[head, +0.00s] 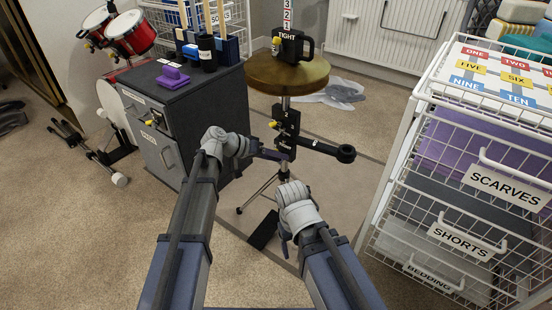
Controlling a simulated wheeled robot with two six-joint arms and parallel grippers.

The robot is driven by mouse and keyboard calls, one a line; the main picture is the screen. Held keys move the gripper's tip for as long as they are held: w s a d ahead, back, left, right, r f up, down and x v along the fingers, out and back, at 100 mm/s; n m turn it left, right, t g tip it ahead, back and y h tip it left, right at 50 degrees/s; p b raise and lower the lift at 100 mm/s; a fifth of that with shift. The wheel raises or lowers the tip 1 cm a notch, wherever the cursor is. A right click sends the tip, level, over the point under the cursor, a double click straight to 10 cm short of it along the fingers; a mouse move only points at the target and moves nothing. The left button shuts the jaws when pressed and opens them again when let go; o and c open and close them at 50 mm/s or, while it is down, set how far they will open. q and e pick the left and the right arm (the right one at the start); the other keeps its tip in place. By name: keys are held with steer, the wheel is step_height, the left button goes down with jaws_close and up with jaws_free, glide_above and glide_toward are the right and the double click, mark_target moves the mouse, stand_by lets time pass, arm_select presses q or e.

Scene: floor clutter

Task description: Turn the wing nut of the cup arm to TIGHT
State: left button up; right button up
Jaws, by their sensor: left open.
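A stand with a brass cymbal (287,74) rises in the middle of the head view. Below the cymbal, a black clamp (287,127) sits on its pole, with a small yellow wing nut (272,124) on its left side. A black arm with a ring end (328,149) reaches right from the clamp; I take it for the cup arm. A larger black block above the cymbal bears the word TIGHT and another yellow nut (276,42). My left gripper (271,154) is open, just below and left of the clamp. My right gripper (285,246) is low; its jaw opening is unclear.
A dark grey cabinet (207,105) with a purple object (172,77) on top stands left of the stand. A white wire drawer unit (395,160) fills the right side. Red drums (130,32) are at the back left. Carpet is open at the lower left.

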arm_select(q)
steer(key=shift+c, duration=0.2)
jaws_close()
stand_by(0.3)
steer(key=shift+r+m+t+y+p, duration=0.2)
steer(key=shift+m+t+y+p, duration=0.1)
steer(key=shift+y+p, duration=0.35)
steer(key=shift+s+m+t+y+p, duration=0.1)
steer(key=shift+m+t+y+p, duration=0.2)
steer(key=shift+y+p, duration=0.2)
steer(key=shift+f+m+t+y+p, duration=0.1)
steer(key=shift+m+t+y+p, duration=0.35)
steer(key=shift+m+t+y, duration=0.45)
steer(key=shift+y, duration=0.35)
